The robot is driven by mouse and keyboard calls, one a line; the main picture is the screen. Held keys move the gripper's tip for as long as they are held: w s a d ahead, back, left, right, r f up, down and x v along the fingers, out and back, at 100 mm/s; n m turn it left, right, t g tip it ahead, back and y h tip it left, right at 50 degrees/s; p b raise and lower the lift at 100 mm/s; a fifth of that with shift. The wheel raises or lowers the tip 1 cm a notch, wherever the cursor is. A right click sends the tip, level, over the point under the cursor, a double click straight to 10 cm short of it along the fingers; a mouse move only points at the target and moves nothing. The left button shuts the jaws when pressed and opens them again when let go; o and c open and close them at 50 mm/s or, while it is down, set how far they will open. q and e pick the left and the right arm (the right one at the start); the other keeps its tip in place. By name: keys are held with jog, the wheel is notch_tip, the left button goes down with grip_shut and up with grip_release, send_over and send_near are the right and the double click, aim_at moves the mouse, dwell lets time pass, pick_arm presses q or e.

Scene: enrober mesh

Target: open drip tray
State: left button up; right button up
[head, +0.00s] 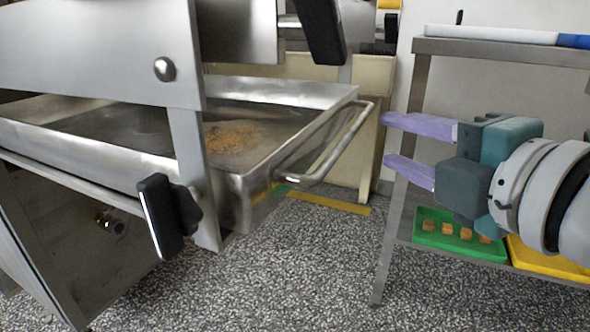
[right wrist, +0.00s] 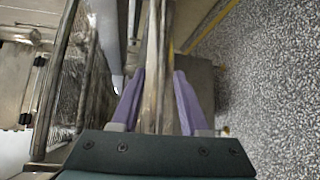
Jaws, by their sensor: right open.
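The drip tray (head: 300,95) is a shallow steel pan under the machine, with brown residue on its floor. Its right end juts out past the machine's upright post. A steel bar handle (head: 340,143) is fixed to that end. My right gripper (head: 387,143) has purple fingers, points left and is open and empty just right of the handle. In the right wrist view the handle bar (right wrist: 154,65) runs lengthwise in line with the gap between the open fingers (right wrist: 158,100). I see no contact. My left gripper is not in view.
A black clamp knob (head: 168,215) hangs on the post in front of the tray. A steel rack (head: 405,150) stands at right, with a green tray (head: 428,238) of several brown pieces and a yellow tray (head: 540,262) on its lower shelf. Speckled floor between is clear.

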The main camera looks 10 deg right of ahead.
aim_at(356, 132)
jog(key=b+x, duration=0.1)
jog(key=x, duration=0.2)
jog(key=b+x, duration=0.1)
jog(key=x, duration=0.2)
jog(key=b+x, duration=0.1)
jog(key=x, duration=0.2)
jog(key=shift+w+a+f+b, duration=0.1)
jog(key=shift+f+b, duration=0.2)
jog(key=shift+f, duration=0.1)
jog(key=shift+w, duration=0.4)
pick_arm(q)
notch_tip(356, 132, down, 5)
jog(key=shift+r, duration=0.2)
pick_arm(e)
grip_shut()
